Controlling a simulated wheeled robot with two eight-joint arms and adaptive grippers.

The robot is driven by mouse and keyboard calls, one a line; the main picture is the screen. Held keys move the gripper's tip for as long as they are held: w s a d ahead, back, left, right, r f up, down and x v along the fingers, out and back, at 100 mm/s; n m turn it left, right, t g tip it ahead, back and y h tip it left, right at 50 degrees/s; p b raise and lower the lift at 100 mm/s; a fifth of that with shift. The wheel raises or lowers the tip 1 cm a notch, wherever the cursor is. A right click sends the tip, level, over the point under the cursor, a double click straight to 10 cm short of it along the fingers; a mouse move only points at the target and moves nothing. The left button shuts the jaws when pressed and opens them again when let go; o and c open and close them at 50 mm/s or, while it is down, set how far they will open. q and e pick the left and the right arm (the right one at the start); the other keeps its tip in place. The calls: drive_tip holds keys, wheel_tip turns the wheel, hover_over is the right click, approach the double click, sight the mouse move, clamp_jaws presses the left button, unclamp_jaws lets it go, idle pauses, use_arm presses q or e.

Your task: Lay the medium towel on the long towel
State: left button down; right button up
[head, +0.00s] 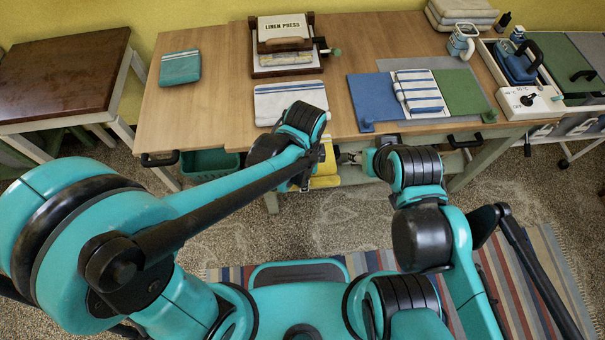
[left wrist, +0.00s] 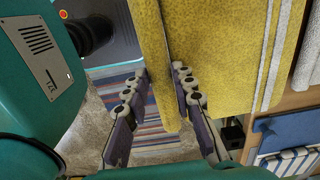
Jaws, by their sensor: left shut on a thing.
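A yellow towel (head: 326,168) hangs at the table's front edge, partly hidden by my left arm. In the left wrist view the yellow towel (left wrist: 215,50) hangs from my left gripper (left wrist: 160,72), whose fingers are shut on it. A white towel with blue stripes (head: 290,99) lies flat near the front edge, just behind my left arm. A smaller teal folded towel (head: 180,67) lies at the back left. Which is medium or long is not certain from the pictures. My right gripper (head: 349,158) is by the front edge, right of the yellow towel; its opening is unclear.
A folding board with blue (head: 372,92) and green (head: 463,92) panels bears a striped cloth (head: 421,84). The linen press (head: 285,38) stands at the back.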

use_arm(q)
drive_tip(key=shift+w, duration=0.85)
drive_tip(key=w, duration=0.8)
drive_tip(key=w+a, duration=0.1)
drive_tip(key=w, duration=1.6)
drive_tip(key=shift+w+a+b, duration=0.15)
drive_tip(key=shift+w+b, duration=0.05)
drive_tip(key=shift+b, duration=0.2)
drive_tip(key=shift+f+b, duration=0.35)
drive_tip(key=shift+f, duration=0.15)
drive_tip(key=shift+f+b, duration=0.5)
drive_tip(key=shift+f, duration=0.3)
drive_tip(key=shift+f, duration=0.1)
drive_tip(key=c, duration=1.2)
unclamp_jaws()
